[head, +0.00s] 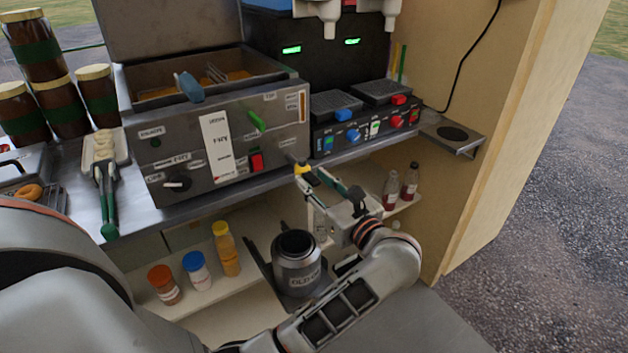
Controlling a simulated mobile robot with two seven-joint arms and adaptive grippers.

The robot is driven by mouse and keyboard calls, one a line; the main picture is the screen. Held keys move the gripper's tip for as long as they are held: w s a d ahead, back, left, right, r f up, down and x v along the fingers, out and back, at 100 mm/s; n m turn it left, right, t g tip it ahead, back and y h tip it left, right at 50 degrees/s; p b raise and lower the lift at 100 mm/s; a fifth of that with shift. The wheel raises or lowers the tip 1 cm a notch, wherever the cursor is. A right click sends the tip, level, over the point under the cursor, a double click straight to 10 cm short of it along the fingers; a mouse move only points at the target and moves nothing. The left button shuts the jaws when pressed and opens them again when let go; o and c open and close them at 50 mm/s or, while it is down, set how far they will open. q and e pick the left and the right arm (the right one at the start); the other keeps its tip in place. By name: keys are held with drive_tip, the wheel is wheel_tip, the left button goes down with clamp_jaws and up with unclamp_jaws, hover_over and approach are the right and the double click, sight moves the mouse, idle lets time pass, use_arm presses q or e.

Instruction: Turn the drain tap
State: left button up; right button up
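The fryer (275,130) is a steel box with a labelled front panel. A short drain tap with a yellow part (303,169) sticks out at the panel's lower right corner. A grey can marked "OLD OIL" (297,262) stands upright and open-topped on the lower shelf, below the tap.
A drinks machine (365,130) stands right of the fryer. Bottles with orange (164,284), blue (196,270) and yellow (226,250) tops stand on the lower shelf. Dark red bottles (409,182) stand right of my gripper. Tongs (107,200) lie at the counter's left.

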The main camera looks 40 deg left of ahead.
use_arm(q)
clamp_jaws()
